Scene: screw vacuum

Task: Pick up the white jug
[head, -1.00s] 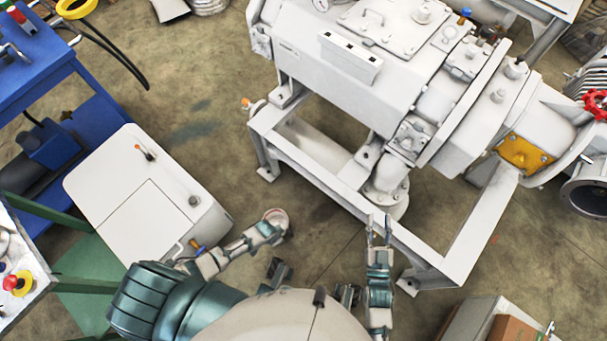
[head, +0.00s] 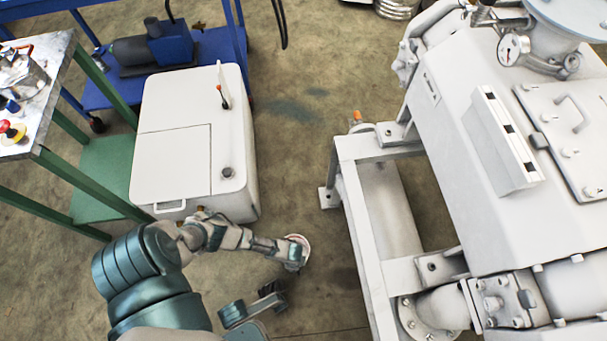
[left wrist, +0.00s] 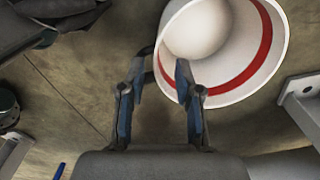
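The white jug (left wrist: 238,30) has a red band and fills the upper right of the left wrist view. In the head view the jug (head: 297,249) appears as a small round shape at the end of my left arm. My left gripper (left wrist: 160,72) has its fingers apart, with floor visible between them. The right-hand finger overlaps the jug's near edge. A dark, thin handle (left wrist: 148,70) seems to lie at the gap between the fingertips. Contact cannot be judged. In the head view the fingers (head: 280,250) are too small to make out.
A white cabinet (head: 172,160) stands left of the jug. A white machine frame (head: 362,222) stands to the right. A green-legged table (head: 48,125) and a blue cart (head: 218,48) are farther left and back. Bare floor lies between cabinet and frame.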

